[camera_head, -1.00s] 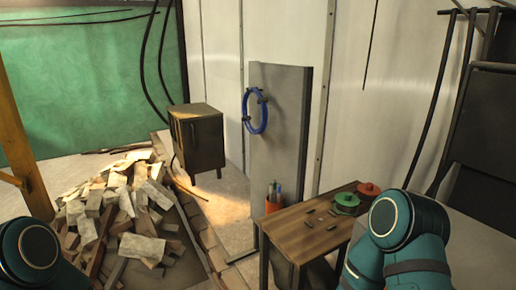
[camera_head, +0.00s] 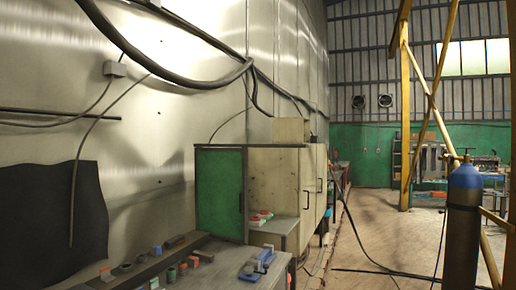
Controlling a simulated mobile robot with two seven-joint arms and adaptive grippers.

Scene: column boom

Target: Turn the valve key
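A tall gas cylinder (camera_head: 462,225) with a dark body and a blue shoulder stands upright at the right. Neither of my grippers is in view, and no hand is near the cylinder.
A workbench (camera_head: 225,268) with several small items runs along the lower left. A green-doored cabinet (camera_head: 219,195) and a pale cabinet (camera_head: 280,185) stand beyond it. Cables lie on the floor (camera_head: 385,235), otherwise open there. Yellow posts (camera_head: 405,130) rise behind the cylinder.

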